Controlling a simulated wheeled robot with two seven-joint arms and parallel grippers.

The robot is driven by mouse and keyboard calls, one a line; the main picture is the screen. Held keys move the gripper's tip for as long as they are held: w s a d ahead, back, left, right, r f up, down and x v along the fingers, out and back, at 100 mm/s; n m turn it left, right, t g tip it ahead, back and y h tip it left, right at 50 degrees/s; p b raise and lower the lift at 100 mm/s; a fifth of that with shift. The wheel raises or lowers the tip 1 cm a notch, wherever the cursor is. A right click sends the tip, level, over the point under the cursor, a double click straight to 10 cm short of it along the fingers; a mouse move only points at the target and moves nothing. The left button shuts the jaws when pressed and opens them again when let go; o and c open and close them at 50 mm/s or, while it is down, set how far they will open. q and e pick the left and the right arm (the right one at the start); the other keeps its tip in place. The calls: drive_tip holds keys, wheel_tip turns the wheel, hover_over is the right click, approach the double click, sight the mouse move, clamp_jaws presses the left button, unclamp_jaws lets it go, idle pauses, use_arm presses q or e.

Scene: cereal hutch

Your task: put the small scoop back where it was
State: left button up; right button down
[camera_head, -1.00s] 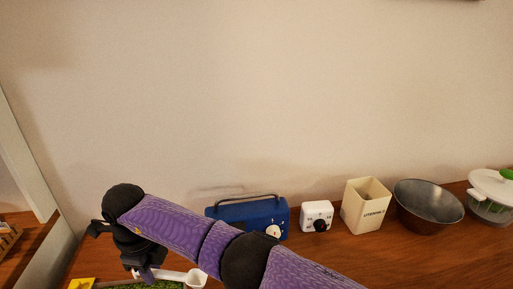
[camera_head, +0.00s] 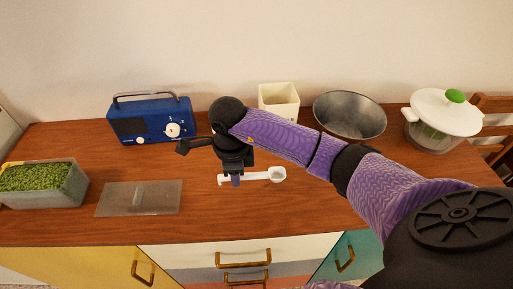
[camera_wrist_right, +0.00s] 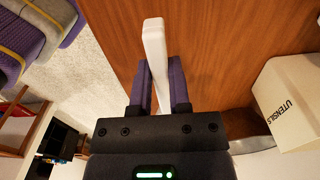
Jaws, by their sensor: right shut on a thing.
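The small white scoop (camera_head: 277,174) is in my right gripper (camera_head: 236,179), over the middle of the wooden counter. Its bowl points right and its handle runs left through the fingers. In the right wrist view the right gripper (camera_wrist_right: 162,88) is closed around the white scoop handle (camera_wrist_right: 154,42). How high the scoop is above the counter is hard to tell. The cream utensil box (camera_head: 279,98) stands behind my right arm; its "UTENSILS" lettering shows in the right wrist view (camera_wrist_right: 292,105). My left gripper is not in view.
A clear bin of green bits (camera_head: 74,186) stands at the left, with a flat clear lid (camera_head: 112,203) beside it. A blue radio (camera_head: 150,121), a metal bowl (camera_head: 349,115) and a white-lidded spinner (camera_head: 440,112) line the back. The front middle counter (camera_head: 215,217) is clear.

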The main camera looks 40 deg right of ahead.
sight(237, 197)
wheel_tip(237, 197, down, 7)
drive_tip(key=shift+w+a+r+b, duration=0.1)
drive_tip(key=shift+r+b, duration=0.05)
drive_tip(key=shift+b, duration=0.75)
drive_tip(key=shift+f, duration=0.3)
drive_tip(key=shift+r, duration=0.15)
drive_tip(key=c, duration=0.6)
unclamp_jaws()
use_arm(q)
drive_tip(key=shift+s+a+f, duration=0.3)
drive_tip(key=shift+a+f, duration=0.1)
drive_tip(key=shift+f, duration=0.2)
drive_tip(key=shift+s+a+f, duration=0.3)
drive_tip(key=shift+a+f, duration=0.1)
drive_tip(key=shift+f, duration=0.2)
